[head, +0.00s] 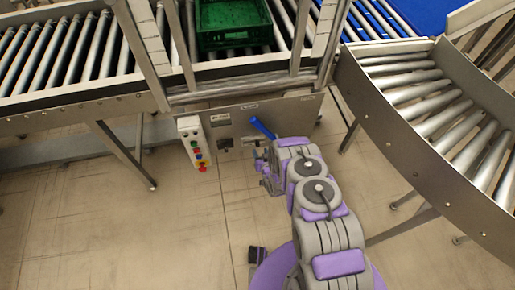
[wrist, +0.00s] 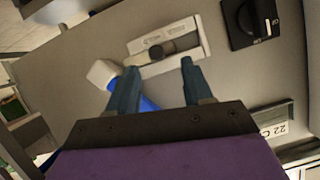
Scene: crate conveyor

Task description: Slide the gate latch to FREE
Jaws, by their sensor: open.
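The gate latch (wrist: 172,47) shows in the wrist view as a pale slotted plate on a grey panel, with small lettering too blurred to read. Nothing shows between the fingertips at the knob, and I cannot tell the remaining gap in depth. In the head view my gripper (head: 263,163) is close to the front panel (head: 285,112); the latch is not clear there.
A black rotary switch (wrist: 250,20) is right of the latch. A button box (head: 194,140) hangs left. A green crate (head: 233,41) sits on the conveyor above.

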